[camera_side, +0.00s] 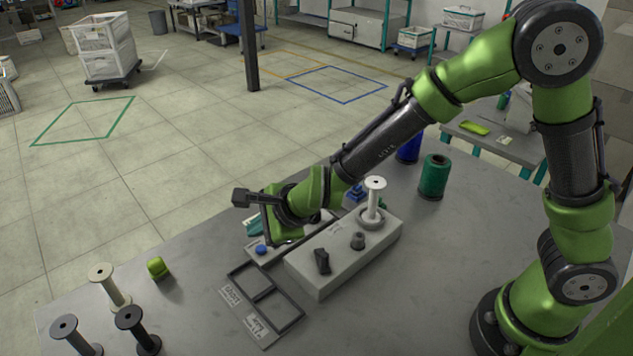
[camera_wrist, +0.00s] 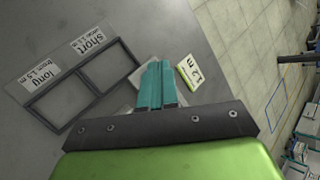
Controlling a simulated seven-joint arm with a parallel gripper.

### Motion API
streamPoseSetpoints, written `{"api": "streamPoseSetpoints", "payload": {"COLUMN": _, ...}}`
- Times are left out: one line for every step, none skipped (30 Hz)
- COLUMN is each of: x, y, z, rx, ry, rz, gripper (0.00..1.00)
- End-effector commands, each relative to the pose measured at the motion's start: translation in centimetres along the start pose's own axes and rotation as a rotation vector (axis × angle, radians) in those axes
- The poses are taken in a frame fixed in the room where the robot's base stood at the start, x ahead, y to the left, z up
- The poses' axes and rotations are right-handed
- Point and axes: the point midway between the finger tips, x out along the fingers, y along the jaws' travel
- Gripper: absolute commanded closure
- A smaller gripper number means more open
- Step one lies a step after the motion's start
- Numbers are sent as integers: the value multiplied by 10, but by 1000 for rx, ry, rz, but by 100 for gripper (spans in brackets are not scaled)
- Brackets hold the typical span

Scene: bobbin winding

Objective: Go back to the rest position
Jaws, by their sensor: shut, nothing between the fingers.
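My gripper (camera_side: 254,226) hangs over the table behind the left end of the grey winder box (camera_side: 345,252). In the wrist view its teal fingers (camera_wrist: 157,84) are together with nothing between them. A white bobbin (camera_side: 375,192) stands upright at the winder's right end. A black switch (camera_side: 322,262) and a grey knob (camera_side: 357,241) are on its top. The sorting tray (camera_side: 278,322) lies in front of the winder and has two compartments; both look empty. It also shows in the wrist view (camera_wrist: 82,78), with labels reading short and long.
A cream bobbin (camera_side: 108,287) and two dark bobbins (camera_side: 138,328) (camera_side: 75,336) stand at front left, near a small green object (camera_side: 158,267). Green (camera_side: 434,176) and blue (camera_side: 408,150) thread spools stand at the back. A card reading 1.2 m (camera_wrist: 190,73) lies beside my fingers in the wrist view.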

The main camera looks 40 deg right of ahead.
Motion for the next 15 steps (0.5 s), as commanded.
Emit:
{"api": "streamPoseSetpoints", "payload": {"x": -5, "y": 11, "z": 2, "rx": -107, "ry": -23, "rz": 49, "gripper": 100}}
{"api": "streamPoseSetpoints", "payload": {"x": -11, "y": 15, "z": 3, "rx": -180, "ry": -43, "rz": 74, "gripper": 100}}
{"api": "streamPoseSetpoints", "payload": {"x": -21, "y": 18, "z": 4, "rx": -278, "ry": -72, "rz": 105, "gripper": 100}}
{"api": "streamPoseSetpoints", "payload": {"x": -30, "y": 18, "z": 4, "rx": -356, "ry": -96, "rz": 124, "gripper": 100}}
{"api": "streamPoseSetpoints", "payload": {"x": -40, "y": 18, "z": 4, "rx": -435, "ry": -120, "rz": 141, "gripper": 100}}
{"api": "streamPoseSetpoints", "payload": {"x": -55, "y": 17, "z": 1, "rx": -543, "ry": -151, "rz": 159, "gripper": 100}}
{"api": "streamPoseSetpoints", "payload": {"x": -67, "y": 17, "z": -1, "rx": -623, "ry": -174, "rz": 171, "gripper": 100}}
{"api": "streamPoseSetpoints", "payload": {"x": -79, "y": 16, "z": -4, "rx": -701, "ry": -194, "rz": 179, "gripper": 100}}
{"api": "streamPoseSetpoints", "payload": {"x": -95, "y": 14, "z": -10, "rx": -804, "ry": -217, "rz": 189, "gripper": 100}}
{"api": "streamPoseSetpoints", "payload": {"x": -107, "y": 13, "z": -16, "rx": -881, "ry": -231, "rz": 195, "gripper": 100}}
{"api": "streamPoseSetpoints", "payload": {"x": -120, "y": 12, "z": -22, "rx": -955, "ry": -243, "rz": 199, "gripper": 100}}
{"api": "streamPoseSetpoints", "payload": {"x": -137, "y": 11, "z": -32, "rx": -1051, "ry": -253, "rz": 204, "gripper": 100}}
{"api": "streamPoseSetpoints", "payload": {"x": -150, "y": 10, "z": -39, "rx": -1123, "ry": -258, "rz": 205, "gripper": 100}}
{"api": "streamPoseSetpoints", "payload": {"x": -162, "y": 10, "z": -47, "rx": -1191, "ry": -259, "rz": 209, "gripper": 100}}
{"api": "streamPoseSetpoints", "payload": {"x": -178, "y": 9, "z": -59, "rx": -1276, "ry": -255, "rz": 211, "gripper": 100}}
